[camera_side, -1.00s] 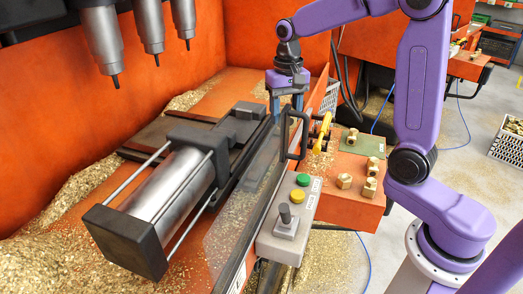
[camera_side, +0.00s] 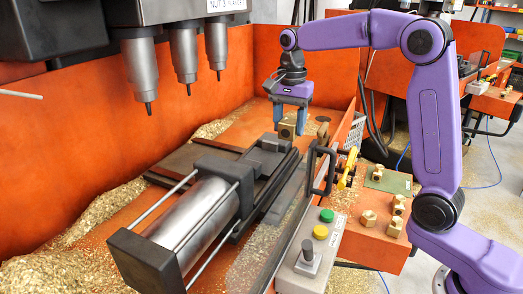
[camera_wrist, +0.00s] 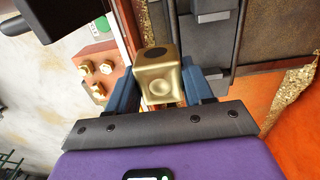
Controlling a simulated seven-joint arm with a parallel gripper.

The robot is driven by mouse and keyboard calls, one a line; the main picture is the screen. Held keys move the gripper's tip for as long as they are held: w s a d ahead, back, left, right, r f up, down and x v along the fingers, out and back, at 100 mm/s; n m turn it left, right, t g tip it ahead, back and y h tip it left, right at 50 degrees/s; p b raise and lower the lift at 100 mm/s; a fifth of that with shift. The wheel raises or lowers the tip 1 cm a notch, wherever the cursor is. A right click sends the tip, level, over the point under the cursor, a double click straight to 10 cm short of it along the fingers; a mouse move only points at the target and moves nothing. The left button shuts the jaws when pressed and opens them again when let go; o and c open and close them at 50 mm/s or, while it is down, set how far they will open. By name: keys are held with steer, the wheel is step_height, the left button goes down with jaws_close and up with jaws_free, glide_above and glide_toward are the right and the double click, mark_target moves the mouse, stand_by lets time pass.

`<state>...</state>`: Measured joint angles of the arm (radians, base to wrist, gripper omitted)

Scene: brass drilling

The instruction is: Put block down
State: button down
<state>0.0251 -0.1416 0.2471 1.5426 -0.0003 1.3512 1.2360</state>
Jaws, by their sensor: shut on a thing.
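My gripper (camera_side: 288,121) is shut on a brass block (camera_side: 287,130), holding it between its blue fingers. In the side view the block is beside the end of the dark vise (camera_side: 262,155) on the drilling bed; whether it touches a surface I cannot tell. The wrist view shows the block (camera_wrist: 158,85) up close between both fingers, with a dark round hole on one face and a round dimple on another.
A clear guard with a black handle (camera_side: 318,168) stands along the bed's right edge. Three drill spindles (camera_side: 183,55) hang at upper left. Several brass pieces (camera_side: 368,218) lie on the orange side shelf. A control box (camera_side: 311,250) is in front.

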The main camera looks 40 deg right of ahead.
steer(key=w+f, duration=0.2)
steer(key=w, duration=0.1)
steer(key=w+f, duration=0.6)
steer(key=w, duration=0.1)
steer(key=shift+a, duration=0.4)
steer(key=shift+f, duration=1.6)
steer(key=shift+f, duration=0.1)
steer(key=shift+c, duration=2.2)
jaws_free()
steer(key=shift+f, duration=0.1)
step_height(320, 180, up, 12)
steer(key=shift+r, duration=0.2)
